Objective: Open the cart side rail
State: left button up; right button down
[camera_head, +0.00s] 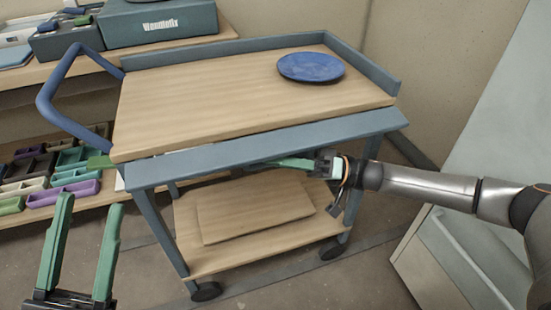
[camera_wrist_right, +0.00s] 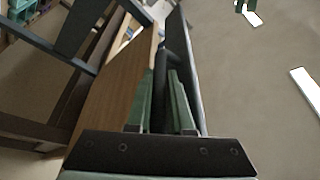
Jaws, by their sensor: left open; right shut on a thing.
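The cart has a wooden top (camera_head: 230,90) with a blue-grey frame. Its side rail (camera_head: 270,146) is a long blue-grey panel along the near edge, with its broad face showing, leaning outward from the top. My right gripper (camera_head: 280,163) reaches in from the right, under the rail's outer edge, and is shut on the rail; its fingertips are partly hidden. In the right wrist view its green fingers (camera_wrist_right: 165,100) stand on both sides of a dark strip beside the wooden board. My left gripper (camera_head: 92,203) is open and empty at the lower left, apart from the cart.
A blue round plate (camera_head: 311,67) lies on the cart top. The lower shelf (camera_head: 190,240) holds a wooden board (camera_head: 255,208). A blue handle (camera_head: 60,90) sticks out left. Shelves with coloured trays (camera_head: 70,190) stand behind left; a pale cabinet (camera_head: 440,260) stands right.

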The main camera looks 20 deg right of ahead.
pick_arm(q)
notch_tip(320, 180, up, 9)
jog(key=p, duration=0.9)
pick_arm(e)
jog(key=r+m, duration=0.1)
jog(key=m+t+h, duration=0.1)
jog(key=m, duration=0.1)
jog(key=shift+s+r, duration=0.3)
jog(key=shift+r, duration=0.05)
jog(key=shift+s+d+m+h+p, duration=0.1)
jog(key=shift+m+h+p, duration=0.2)
jog(key=shift+m+p, duration=0.75)
pick_arm(q)
jog(key=w+a+f+n+y, duration=0.2)
jog(key=w+f+n+y, duration=0.2)
jog(key=f+y, duration=0.1)
jog(key=shift+w+f+y, duration=0.4)
jog(key=shift+y, duration=0.2)
pick_arm(e)
jog(key=shift+f, duration=0.1)
